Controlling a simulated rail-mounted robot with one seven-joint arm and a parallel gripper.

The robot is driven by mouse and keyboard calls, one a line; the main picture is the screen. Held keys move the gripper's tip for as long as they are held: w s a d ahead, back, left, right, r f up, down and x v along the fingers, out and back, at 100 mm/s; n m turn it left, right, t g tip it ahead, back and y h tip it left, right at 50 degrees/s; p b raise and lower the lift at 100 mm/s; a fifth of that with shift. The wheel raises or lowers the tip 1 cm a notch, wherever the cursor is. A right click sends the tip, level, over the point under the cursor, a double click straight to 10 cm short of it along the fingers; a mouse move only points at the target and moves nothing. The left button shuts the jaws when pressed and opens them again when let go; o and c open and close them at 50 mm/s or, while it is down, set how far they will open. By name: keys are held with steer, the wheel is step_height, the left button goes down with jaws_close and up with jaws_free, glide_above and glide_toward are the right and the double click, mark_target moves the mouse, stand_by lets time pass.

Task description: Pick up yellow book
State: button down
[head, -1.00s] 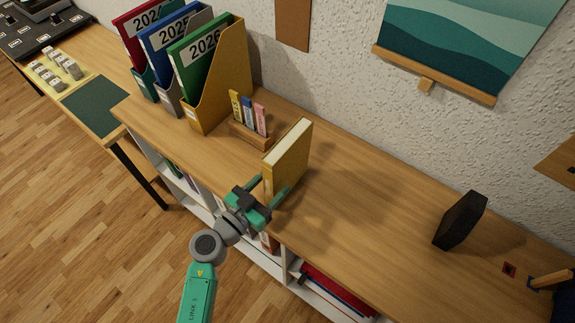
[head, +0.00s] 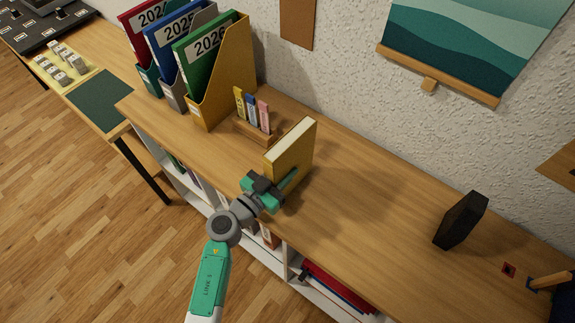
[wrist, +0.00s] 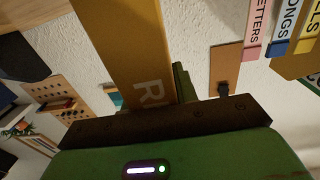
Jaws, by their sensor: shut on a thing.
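The yellow book (head: 291,152) stands upright on the wooden shelf top in the head view, its pale page edges facing up. My gripper (head: 277,186) is at the near, lower part of the book, with one green finger along its right side. It is shut on the book; the other finger is largely hidden. In the wrist view the book's yellow spine (wrist: 128,45) with part of white lettering rises between the fingers, close against the palm. Whether the book's bottom touches the shelf top is not clear.
A small wooden holder (head: 250,130) with several coloured tabs stands just behind and left of the book. Magazine files, including a yellow one (head: 232,85), stand further left. A black block (head: 460,220) stands at the right. The shelf top (head: 370,215) between is clear.

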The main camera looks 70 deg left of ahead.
mark_target(283, 167)
steer(key=shift+r, duration=0.55)
steer(key=r, duration=0.2)
steer(key=shift+s+d+r+p, duration=0.15)
steer(key=shift+d+r+p, duration=0.15)
steer(key=shift+d+p, duration=0.05)
steer(key=s+d+b, duration=0.1)
steer(key=s+d, duration=0.2)
steer(key=d, duration=0.4)
steer(key=s+d+r+b, duration=0.1)
steer(key=s+d, duration=0.2)
steer(key=d, duration=0.3)
steer(key=shift+s+d+r, duration=0.2)
steer(key=shift+s+d, duration=0.15)
